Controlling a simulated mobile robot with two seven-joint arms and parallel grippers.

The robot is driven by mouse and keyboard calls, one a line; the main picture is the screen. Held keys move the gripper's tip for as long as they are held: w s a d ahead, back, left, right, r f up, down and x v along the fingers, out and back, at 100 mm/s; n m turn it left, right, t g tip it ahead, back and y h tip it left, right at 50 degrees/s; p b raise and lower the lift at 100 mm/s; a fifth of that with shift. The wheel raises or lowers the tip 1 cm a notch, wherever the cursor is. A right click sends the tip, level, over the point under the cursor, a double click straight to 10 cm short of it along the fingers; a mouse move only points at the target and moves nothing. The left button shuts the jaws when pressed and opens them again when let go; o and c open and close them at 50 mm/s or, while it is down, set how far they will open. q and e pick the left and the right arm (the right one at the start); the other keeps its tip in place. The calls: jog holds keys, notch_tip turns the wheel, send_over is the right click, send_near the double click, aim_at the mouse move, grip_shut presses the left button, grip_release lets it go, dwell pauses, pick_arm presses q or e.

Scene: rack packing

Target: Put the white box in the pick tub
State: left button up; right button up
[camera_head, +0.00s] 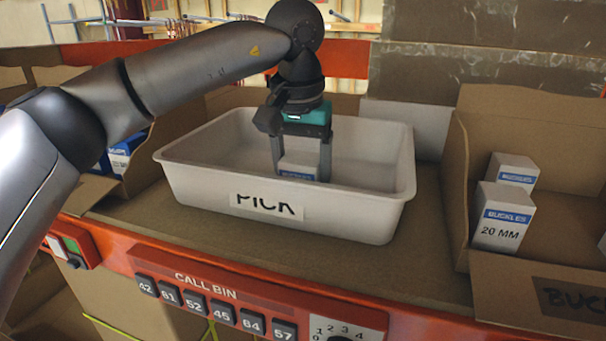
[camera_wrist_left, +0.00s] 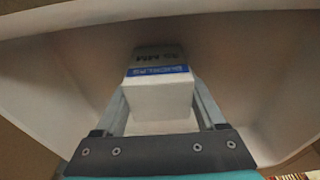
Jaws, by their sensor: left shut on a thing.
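The pick tub (camera_head: 350,214) is a white tub with a "PICK" label, standing on the shelf in the middle of the head view. My left gripper (camera_head: 301,172) reaches down into the tub from above and is shut on a white box (camera_head: 298,164) with a blue band. In the left wrist view the white box (camera_wrist_left: 160,98) sits between the two fingers of my left gripper (camera_wrist_left: 160,105), with the tub's pale walls around it. The tub's front wall hides the lower part of the box, so I cannot tell whether it touches the floor. My right gripper is not in view.
A cardboard bin (camera_head: 570,235) on the right holds white "BUCKLES" boxes (camera_head: 503,218). Another cardboard bin with blue and white boxes (camera_head: 126,150) stands on the left. An orange rail (camera_head: 235,292) with "CALL BIN" buttons runs along the front. The rest of the tub looks empty.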

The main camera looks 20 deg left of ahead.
pick_arm(q)
jog(key=o, duration=1.5)
jog(key=shift+f, duration=0.1)
jog(key=r, duration=0.4)
jog(key=s+r, duration=0.1)
jog(key=r, duration=0.3)
jog(key=s+r, duration=0.1)
jog(key=r, duration=0.3)
jog(key=shift+r, duration=0.15)
jog(key=shift+w, duration=0.1)
